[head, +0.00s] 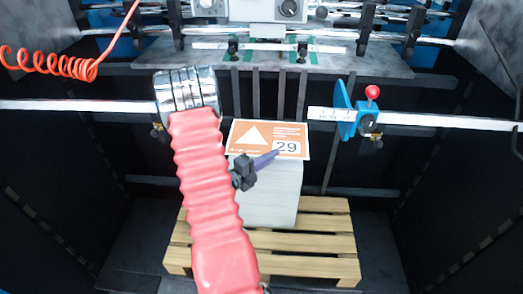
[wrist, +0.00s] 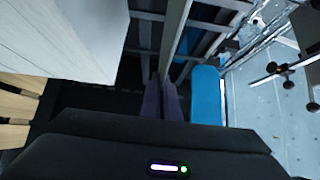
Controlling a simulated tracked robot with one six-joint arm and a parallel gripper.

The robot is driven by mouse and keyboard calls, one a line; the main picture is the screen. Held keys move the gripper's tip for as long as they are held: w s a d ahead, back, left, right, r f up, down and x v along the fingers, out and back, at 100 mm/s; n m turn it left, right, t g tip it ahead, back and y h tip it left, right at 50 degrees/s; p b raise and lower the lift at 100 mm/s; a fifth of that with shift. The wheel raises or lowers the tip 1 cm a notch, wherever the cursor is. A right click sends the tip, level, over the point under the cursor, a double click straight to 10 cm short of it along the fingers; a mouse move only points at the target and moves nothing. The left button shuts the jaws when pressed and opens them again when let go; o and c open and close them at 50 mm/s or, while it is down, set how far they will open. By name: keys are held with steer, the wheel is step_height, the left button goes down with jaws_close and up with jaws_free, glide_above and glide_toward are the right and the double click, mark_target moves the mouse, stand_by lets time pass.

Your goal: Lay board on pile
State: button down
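A flat orange-and-white board (head: 255,127) with a white triangle and the number 29 shows at the top of the pale pile (head: 270,205). It covers the pile's top in the head view; I cannot tell whether it lies fully flat. My gripper (head: 276,154), with purple fingers, overlaps the board's front edge in the head view. In the wrist view the fingers (wrist: 164,82) are close together with nothing visible between them. The pile's pale side (wrist: 65,40) stands to their left in that view. The printed board face does not show there.
The pile stands on a wooden pallet (head: 305,268). A blue guide (head: 343,103) with a red knob sits on a rail to the right; a blue part (wrist: 206,98) is right of the fingers in the wrist view. A red coiled hose (head: 55,65) hangs at left.

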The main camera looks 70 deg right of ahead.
mark_target(269, 168)
steer(key=shift+w, duration=0.35)
steer(key=shift+f, duration=2.95)
steer(key=shift+f, duration=0.1)
